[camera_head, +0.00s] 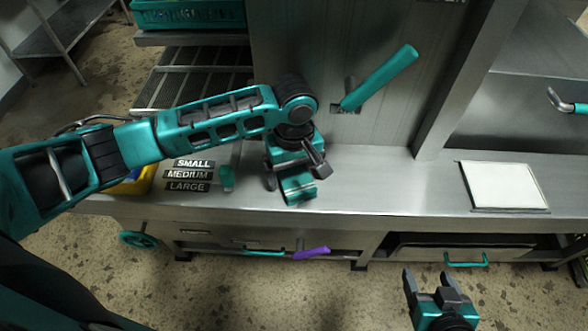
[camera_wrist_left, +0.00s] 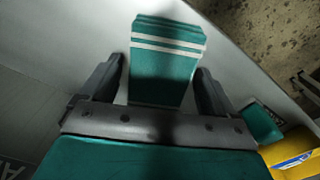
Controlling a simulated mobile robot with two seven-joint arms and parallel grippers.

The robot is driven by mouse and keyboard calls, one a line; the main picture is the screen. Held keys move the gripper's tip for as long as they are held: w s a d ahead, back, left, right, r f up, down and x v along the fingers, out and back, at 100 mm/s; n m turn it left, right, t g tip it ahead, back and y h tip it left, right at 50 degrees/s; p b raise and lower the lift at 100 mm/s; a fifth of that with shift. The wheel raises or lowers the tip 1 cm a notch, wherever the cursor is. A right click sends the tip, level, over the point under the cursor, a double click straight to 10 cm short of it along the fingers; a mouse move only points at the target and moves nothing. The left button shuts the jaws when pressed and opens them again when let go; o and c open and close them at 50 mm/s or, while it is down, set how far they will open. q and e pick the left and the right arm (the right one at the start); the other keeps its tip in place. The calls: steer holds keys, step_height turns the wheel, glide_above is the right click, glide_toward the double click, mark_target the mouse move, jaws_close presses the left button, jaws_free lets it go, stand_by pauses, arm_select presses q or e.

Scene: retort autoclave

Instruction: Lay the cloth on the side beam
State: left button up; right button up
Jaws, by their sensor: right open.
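The cloth is a folded teal piece with two white stripes (camera_wrist_left: 168,62) in the left wrist view. It lies on the steel counter near its front edge, and it shows in the head view (camera_head: 299,188). My left gripper (camera_head: 294,175) is over the cloth, with its fingers apart, one on each side of it. In the left wrist view a gap shows beside the left finger; contact at the right finger is unclear. My right gripper (camera_head: 430,278) is open and empty, in front of the counter at the bottom. I cannot tell which part is the side beam.
A teal lever (camera_head: 380,78) sticks out above the counter (camera_head: 375,190). Size labels (camera_head: 188,175), a small teal item (camera_head: 227,178) and a yellow container (camera_head: 136,186) are at left. A white board (camera_head: 503,186) lies at right. A purple handle (camera_head: 312,253) is below. The counter's middle is clear.

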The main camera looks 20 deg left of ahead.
mark_target(294, 174)
arm_select(q)
steer(key=shift+o, duration=0.2)
step_height(294, 174, up, 12)
steer(key=shift+r, duration=0.15)
stand_by(0.4)
stand_by(0.4)
